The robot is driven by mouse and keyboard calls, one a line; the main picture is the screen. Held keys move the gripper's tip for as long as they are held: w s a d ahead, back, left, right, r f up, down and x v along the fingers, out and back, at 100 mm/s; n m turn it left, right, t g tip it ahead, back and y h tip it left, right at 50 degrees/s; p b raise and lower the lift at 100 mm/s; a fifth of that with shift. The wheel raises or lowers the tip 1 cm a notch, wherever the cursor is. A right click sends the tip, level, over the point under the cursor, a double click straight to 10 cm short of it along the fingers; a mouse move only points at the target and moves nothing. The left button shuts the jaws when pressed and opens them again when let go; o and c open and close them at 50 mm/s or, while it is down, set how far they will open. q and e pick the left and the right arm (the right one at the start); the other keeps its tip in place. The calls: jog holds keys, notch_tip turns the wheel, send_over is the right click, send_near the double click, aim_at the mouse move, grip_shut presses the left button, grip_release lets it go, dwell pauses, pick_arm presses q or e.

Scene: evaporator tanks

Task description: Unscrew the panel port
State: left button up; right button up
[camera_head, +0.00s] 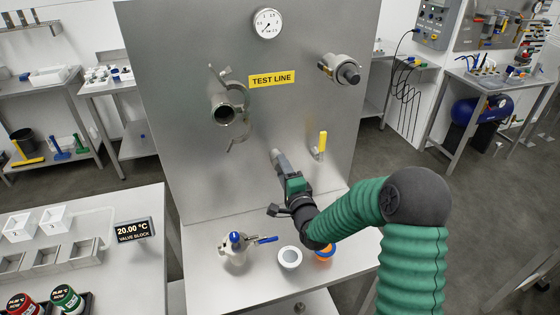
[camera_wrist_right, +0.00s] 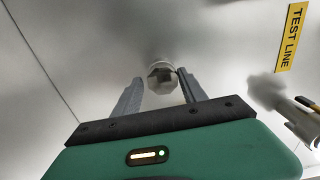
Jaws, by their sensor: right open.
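A grey, faceted, hexagonal-looking port (camera_wrist_right: 163,78) sits on the steel panel (camera_head: 185,150) in the right wrist view. My right gripper (camera_head: 279,161) is at the panel, below the yellow TEST LINE label (camera_head: 271,77). Its two grey fingers (camera_wrist_right: 162,92) are open, one on each side of the port. The right finger looks very close to the port; I cannot tell whether it touches. In the head view the port cannot be told apart from the gripper's fingers. My left gripper is not in view.
The panel also carries a gauge (camera_head: 267,23), an open pipe stub with a clamp (camera_head: 223,113), a capped fitting (camera_head: 342,70) and a yellow-handled valve (camera_head: 321,145). A blue-handled valve (camera_head: 235,248), a white cup (camera_head: 289,257) and an orange-rimmed part (camera_head: 325,253) stand on the shelf below.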

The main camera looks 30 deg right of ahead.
jog(key=m+p, duration=0.2)
jog(key=m, duration=0.5)
jog(key=m+p, duration=0.3)
jog(key=m, duration=0.5)
jog(key=shift+w+a+r, duration=0.1)
jog(key=shift+a, duration=0.1)
jog(key=shift+c, duration=0.2)
grip_shut()
jog(key=n, duration=0.5)
jog(key=shift+a+b, duration=0.1)
jog(key=shift+b, duration=0.2)
